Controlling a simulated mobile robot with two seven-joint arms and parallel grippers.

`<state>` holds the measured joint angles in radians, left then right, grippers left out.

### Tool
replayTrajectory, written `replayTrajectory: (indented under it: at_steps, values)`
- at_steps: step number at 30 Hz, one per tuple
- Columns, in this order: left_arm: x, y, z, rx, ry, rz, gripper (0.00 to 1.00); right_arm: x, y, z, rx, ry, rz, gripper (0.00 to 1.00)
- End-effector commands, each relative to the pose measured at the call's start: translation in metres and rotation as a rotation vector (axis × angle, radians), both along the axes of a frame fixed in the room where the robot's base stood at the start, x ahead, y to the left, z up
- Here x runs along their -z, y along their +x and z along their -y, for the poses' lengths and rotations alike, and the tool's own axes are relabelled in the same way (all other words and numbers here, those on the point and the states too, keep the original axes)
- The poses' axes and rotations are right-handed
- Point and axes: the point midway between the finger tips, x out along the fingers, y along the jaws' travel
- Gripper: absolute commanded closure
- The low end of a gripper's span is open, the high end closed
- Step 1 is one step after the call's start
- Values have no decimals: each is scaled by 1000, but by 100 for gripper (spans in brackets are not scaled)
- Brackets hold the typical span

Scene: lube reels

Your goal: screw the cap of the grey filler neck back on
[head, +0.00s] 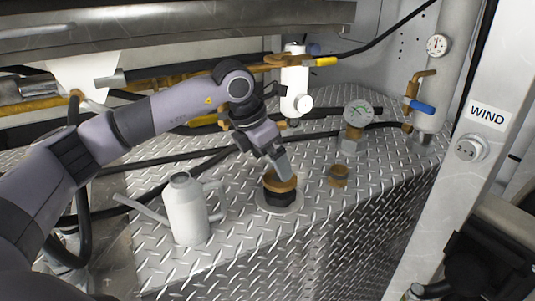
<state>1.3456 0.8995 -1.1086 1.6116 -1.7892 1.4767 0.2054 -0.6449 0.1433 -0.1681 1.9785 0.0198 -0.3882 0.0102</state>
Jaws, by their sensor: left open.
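The filler neck (279,209) stands on the diamond-plate deck, with a light grey round flange and a dark collar. A brown cap (271,184) is at the top of the neck, over the dark collar. Whether it is threaded on or only resting there cannot be told. My left gripper (284,174) comes down onto the cap from above, tilted. It is open, with its fingers at the cap; the far finger is largely hidden. My right gripper is out of view.
A white oil can (187,212) with a long spout stands left of the neck. Hoses run behind.

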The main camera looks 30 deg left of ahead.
Motion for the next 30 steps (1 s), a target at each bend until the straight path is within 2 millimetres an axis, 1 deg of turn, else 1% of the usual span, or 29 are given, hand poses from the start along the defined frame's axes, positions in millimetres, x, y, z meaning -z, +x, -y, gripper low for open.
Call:
replayTrajectory:
  at_steps: [1, 6, 12, 16, 22, 23, 24, 26, 27, 28, 30]
  values:
    - [8, 2, 2, 1, -1, -5, 0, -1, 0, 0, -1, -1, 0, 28]
    - [32, 11, 6, 2, -2, -4, 0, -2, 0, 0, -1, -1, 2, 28]
    - [50, 18, 10, 3, -4, -2, 0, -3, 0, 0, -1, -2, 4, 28]
    - [54, 20, 11, 3, -3, 0, 0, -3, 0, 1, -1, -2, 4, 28]
    - [54, 20, 11, 2, -3, -1, 0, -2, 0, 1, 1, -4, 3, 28]
    - [54, 20, 11, 2, -3, -1, 3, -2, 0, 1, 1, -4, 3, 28]
    - [54, 20, 11, 3, -4, -1, 16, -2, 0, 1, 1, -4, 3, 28]
    - [54, 20, 11, 3, -4, -1, 36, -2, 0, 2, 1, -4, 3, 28]
    - [54, 20, 11, 3, -5, 0, 49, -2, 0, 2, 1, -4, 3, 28]
    - [54, 20, 11, 3, -5, 0, 51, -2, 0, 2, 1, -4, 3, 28]
    - [54, 20, 11, 4, -4, 0, 51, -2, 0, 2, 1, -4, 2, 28]
